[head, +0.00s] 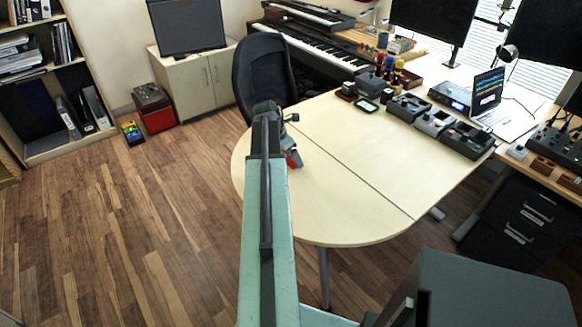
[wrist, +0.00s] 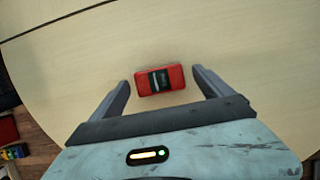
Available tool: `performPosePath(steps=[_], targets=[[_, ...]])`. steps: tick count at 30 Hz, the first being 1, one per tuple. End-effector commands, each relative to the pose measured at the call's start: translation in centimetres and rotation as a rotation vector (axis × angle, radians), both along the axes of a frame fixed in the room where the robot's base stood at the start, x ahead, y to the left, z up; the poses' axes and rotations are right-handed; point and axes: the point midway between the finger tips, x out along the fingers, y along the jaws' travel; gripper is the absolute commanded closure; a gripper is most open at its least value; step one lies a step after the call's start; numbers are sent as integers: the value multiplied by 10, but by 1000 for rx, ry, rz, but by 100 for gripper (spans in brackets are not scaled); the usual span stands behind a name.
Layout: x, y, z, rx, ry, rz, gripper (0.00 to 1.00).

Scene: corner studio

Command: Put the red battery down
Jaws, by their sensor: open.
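The red battery (wrist: 176,78), a small red block with a dark patch on top, lies on the pale wooden table (wrist: 240,40) in the wrist view. My gripper (wrist: 161,80) is open, with one finger on each side of the battery and visible gaps between. In the head view, my gripper (head: 290,135) is over the left part of the table (head: 350,190). Only a bit of red (head: 294,160) shows beside it there; my arm hides the rest.
Several dark devices (head: 434,122) stand along the table's far right side, with a laptop (head: 487,90) behind. A dark office chair (head: 263,75) stands at the table's far left edge. The table's middle and near part are clear.

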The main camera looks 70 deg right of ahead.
Motion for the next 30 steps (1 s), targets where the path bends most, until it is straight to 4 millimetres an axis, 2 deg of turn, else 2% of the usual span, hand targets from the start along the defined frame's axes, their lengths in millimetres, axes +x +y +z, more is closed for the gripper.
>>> performPosePath(steps=[1,6,8,15,16,23,30], targets=[[0,-1,-6,0,0,0,10],[0,-1,-3,0,0,1,10],[0,-1,-2,0,0,1,24],[1,0,-2,-1,0,2,91],[1,0,-2,-1,0,2,95],[1,0,0,-1,0,2,95],[4,1,24,-1,0,8,95]])
